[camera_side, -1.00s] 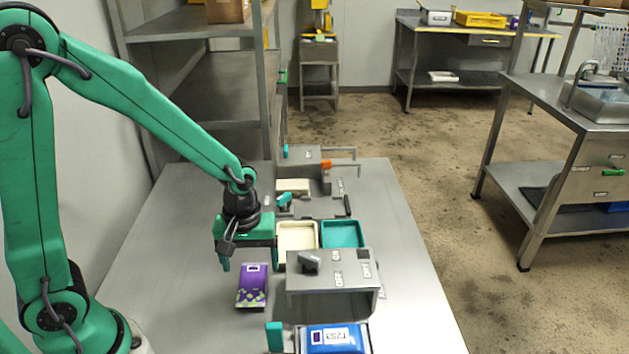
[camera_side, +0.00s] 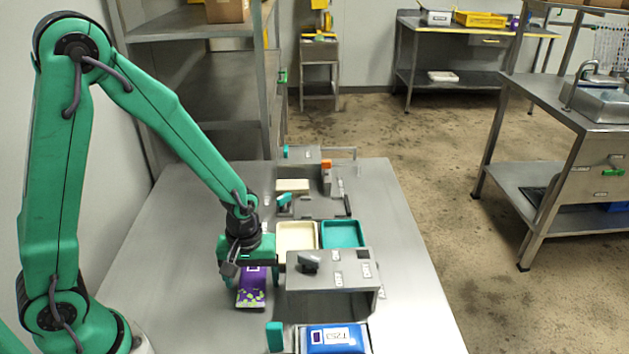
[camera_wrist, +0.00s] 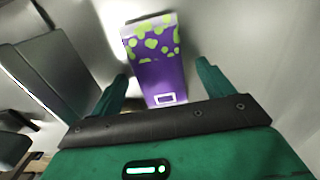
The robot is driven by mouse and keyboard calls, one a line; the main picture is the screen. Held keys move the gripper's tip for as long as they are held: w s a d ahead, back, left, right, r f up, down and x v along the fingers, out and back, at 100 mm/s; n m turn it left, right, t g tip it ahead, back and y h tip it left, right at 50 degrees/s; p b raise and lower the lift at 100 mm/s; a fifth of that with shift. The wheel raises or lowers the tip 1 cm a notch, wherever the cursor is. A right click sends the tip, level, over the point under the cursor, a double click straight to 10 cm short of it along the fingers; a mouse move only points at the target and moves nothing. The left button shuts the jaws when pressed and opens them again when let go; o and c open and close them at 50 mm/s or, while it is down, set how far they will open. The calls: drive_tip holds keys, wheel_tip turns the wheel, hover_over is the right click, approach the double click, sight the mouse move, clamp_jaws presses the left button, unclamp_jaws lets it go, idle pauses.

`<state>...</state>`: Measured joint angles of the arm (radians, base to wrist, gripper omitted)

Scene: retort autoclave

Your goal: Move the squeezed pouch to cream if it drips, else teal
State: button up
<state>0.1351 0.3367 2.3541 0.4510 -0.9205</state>
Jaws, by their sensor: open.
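A purple pouch with green spots (camera_side: 252,290) lies on the steel table in front of the cream tray. It also shows in the wrist view (camera_wrist: 156,70), between and beyond the fingertips. My gripper (camera_side: 246,272) is open, pointing down just above and over the pouch's far end; whether a finger touches it I cannot tell. The open fingers also show in the wrist view (camera_wrist: 158,88). The cream tray (camera_side: 297,249) and the teal tray (camera_side: 343,246) stand side by side behind the grey housing, and look empty. A blue pouch (camera_side: 333,338) with a white label lies at the front edge. No drip is visible.
A grey metal housing (camera_side: 330,282) stands close to the right of the purple pouch. A teal handle (camera_side: 274,334) stands beside the blue pouch. More fixtures (camera_side: 318,207) sit behind the trays. The table's left side is clear.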

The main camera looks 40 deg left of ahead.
sight(253, 280)
drive_tip(key=shift+c, duration=0.2)
drive_tip(key=c, duration=1.1)
drive_tip(key=shift+o, duration=0.2)
drive_tip(key=shift+r, duration=0.15)
drive_tip(key=shift+r, duration=1.15)
drive_tip(key=shift+d+r, duration=0.15)
drive_tip(key=shift+r, duration=0.75)
drive_tip(key=s+d+r, duration=0.6)
drive_tip(key=s+d, duration=0.1)
drive_tip(key=d, duration=0.2)
drive_tip(key=shift+s+r, duration=0.15)
drive_tip(key=shift+r, duration=0.15)
drive_tip(key=shift+a, duration=0.1)
